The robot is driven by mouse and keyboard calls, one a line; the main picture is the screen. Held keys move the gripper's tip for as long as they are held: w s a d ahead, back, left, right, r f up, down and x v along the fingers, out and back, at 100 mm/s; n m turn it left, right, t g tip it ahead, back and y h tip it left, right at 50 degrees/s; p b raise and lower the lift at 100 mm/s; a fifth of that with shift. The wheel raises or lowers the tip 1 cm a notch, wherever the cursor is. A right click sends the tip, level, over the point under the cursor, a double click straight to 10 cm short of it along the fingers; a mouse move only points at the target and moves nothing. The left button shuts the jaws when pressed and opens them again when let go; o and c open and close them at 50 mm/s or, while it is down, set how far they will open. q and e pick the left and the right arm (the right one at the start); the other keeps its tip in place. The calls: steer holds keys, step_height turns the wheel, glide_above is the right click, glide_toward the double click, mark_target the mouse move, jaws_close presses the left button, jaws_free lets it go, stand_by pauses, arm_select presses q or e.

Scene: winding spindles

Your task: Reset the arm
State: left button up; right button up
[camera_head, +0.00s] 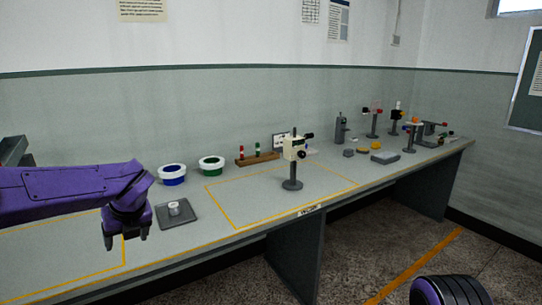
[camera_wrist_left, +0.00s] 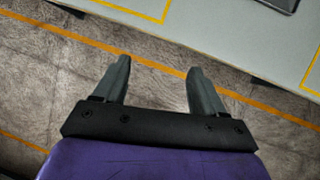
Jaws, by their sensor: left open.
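My left arm comes in from the left in the head view. Its purple gripper (camera_head: 126,238) points down at the front edge of the workbench, left of the small grey plate. In the left wrist view the two dark fingers of this gripper (camera_wrist_left: 157,85) are spread apart with nothing between them, over the floor by the bench edge. My right gripper does not show; a dark ribbed part with purple edges is at the bottom right of the head view.
The grey workbench (camera_head: 257,223) carries a grey plate (camera_head: 180,218) with a white cylinder (camera_head: 174,208), a blue-banded bowl (camera_head: 172,175), a green-banded bowl (camera_head: 211,166), a wooden rack (camera_head: 257,159) and a winding device on a stand (camera_head: 292,172). Several small devices stand farther right.

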arm_select(q)
steer(key=s+f+m+t+y, duration=0.2)
steer(key=s+f+m, duration=0.1)
steer(key=f+m, duration=0.9)
steer(key=s+f+m+t+y, duration=0.2)
steer(key=s+f+m+t, duration=0.15)
steer(key=f+m, duration=0.75)
steer(key=s+d+f+m+g+h, duration=0.2)
steer(key=s+f+m, duration=0.5)
steer(key=s, duration=0.7)
steer(key=s+d+f+m+g+h, duration=0.2)
steer(key=s+f+m, duration=0.5)
steer(key=s, duration=0.7)
step_height(320, 180, down, 2)
steer(key=shift+s+d+f+g+h, duration=0.25)
steer(key=shift+g+h, duration=0.3)
steer(key=shift+h, duration=0.15)
